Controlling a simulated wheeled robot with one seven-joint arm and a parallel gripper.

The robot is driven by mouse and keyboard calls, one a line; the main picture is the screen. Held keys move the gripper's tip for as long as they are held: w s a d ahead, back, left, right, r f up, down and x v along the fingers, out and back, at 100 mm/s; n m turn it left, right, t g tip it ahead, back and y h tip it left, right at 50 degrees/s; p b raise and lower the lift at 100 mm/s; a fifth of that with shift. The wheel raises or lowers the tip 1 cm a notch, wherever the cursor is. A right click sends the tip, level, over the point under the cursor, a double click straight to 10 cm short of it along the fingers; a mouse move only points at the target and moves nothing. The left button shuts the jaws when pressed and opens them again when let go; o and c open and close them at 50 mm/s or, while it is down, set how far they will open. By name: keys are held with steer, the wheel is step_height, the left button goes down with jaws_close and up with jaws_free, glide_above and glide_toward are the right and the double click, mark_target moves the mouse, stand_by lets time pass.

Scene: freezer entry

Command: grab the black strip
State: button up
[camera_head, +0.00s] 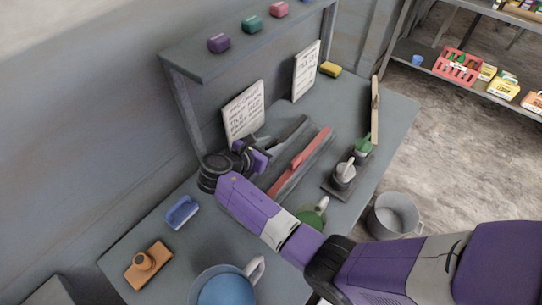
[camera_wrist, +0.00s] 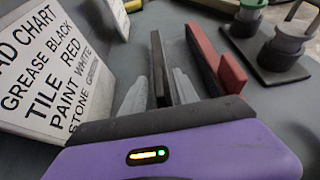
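The black strip (camera_head: 292,131) stands on edge in a grey rack (camera_head: 270,180) on the workbench, beside a red strip (camera_head: 300,162). In the wrist view the black strip (camera_wrist: 158,62) runs away from me between the two grey fingers of my gripper (camera_wrist: 159,80). The red strip (camera_wrist: 213,60) is to its right, outside the fingers. My gripper is open, with a finger on each side of the black strip; a small gap shows on each side. In the head view my gripper (camera_head: 262,153) is at the near end of the strip, its fingers mostly hidden.
A pad chart sign (camera_wrist: 50,70) stands close on the left of my gripper. A blue brush (camera_head: 182,212), an orange block (camera_head: 148,265) and a blue pot (camera_head: 225,285) are nearer. A shelf (camera_head: 250,45) hangs above the bench.

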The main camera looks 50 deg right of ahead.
jaws_close()
steer(key=shift+r, duration=0.2)
stand_by(0.3)
steer(key=shift+r+p, duration=1.45)
steer(key=shift+p, duration=0.5)
steer(key=shift+r, duration=0.2)
